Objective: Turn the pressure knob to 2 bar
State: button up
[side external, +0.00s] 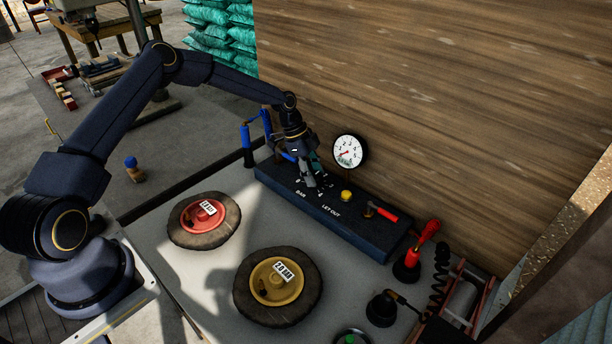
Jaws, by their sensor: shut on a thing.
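The pressure knob is on the dark blue control box (340,222), by the white "BAR" lettering and scale marks. My gripper (309,182) points down at it with its fingers closed around the knob, which they mostly hide. The round white pressure gauge (349,152) stands behind the box. Its red needle points to the lower left; the exact reading is too small to tell.
A yellow button (346,196) and a red-handled lever (382,213) sit on the box to the right. Wheels with a red hub (203,214) and a yellow hub (273,283) lie on the bench in front. A red-handled tool (428,231) stands at right. A wooden wall (450,100) rises behind.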

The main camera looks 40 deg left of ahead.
jog(key=shift+a+m, duration=0.1)
jog(key=shift+m, duration=0.2)
jog(key=o, duration=1.1)
jog(key=shift+o, duration=0.2)
jog(key=v, duration=1.2)
jog(key=shift+w, duration=0.1)
